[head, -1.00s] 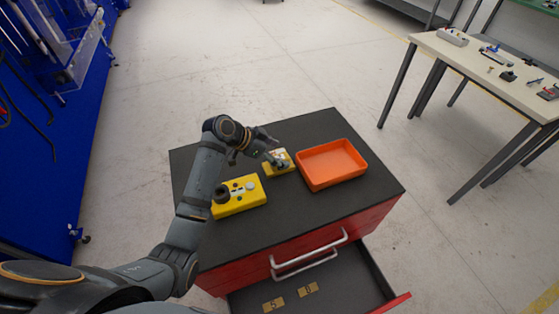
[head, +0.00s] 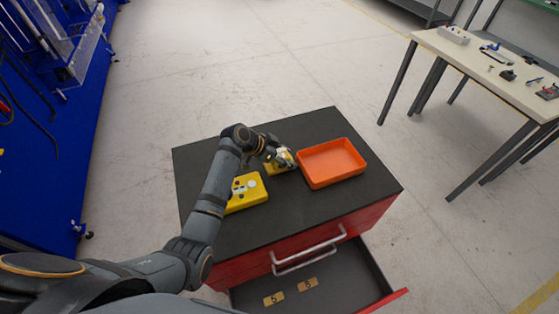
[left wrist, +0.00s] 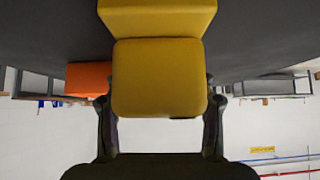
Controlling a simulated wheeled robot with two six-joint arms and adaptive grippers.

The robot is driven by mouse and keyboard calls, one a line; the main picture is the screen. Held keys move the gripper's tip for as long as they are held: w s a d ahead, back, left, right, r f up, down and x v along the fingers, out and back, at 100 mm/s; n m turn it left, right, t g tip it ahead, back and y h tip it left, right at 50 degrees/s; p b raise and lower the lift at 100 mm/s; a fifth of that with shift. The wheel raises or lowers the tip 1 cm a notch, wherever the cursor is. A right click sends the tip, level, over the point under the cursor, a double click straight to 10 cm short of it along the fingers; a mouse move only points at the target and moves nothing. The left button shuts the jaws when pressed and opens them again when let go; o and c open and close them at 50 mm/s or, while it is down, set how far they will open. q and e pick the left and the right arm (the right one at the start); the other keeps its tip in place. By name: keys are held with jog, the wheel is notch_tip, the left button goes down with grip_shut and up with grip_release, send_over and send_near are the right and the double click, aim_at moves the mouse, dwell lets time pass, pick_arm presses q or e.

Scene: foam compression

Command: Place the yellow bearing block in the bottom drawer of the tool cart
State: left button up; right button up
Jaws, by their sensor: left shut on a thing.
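The yellow bearing block (head: 291,164) is on the black top of the tool cart (head: 230,146), just left of an orange tray. My left gripper (head: 279,157) is shut on it, partly covering it in the head view. In the left wrist view the yellow block (left wrist: 160,78) fills the space between the two fingers, with a wider yellow part behind it. Whether it touches the cart top is hard to tell. A lower drawer (head: 350,269) is pulled out below a closed red drawer. My right gripper is not in view.
The orange tray (head: 332,180) looks empty. A yellow box with knobs (head: 247,188) stands left of the block, partly behind my arm. A workbench (head: 480,65) stands at far right.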

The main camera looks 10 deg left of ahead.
aim_at(287, 151)
pick_arm(q)
jog(key=c, duration=0.7)
grip_shut()
jog(key=shift+r, duration=0.15)
jog(key=shift+w+r+b, duration=0.1)
jog(key=shift+r+b, duration=0.1)
jog(key=shift+b, duration=0.1)
notch_tip(287, 151, up, 2)
jog(key=shift+r+b, duration=0.25)
jog(key=shift+b, duration=0.5)
jog(key=s+r+b, duration=0.3)
jog(key=s+r, duration=0.7)
jog(key=s, duration=0.4)
jog(key=shift+a, duration=0.45)
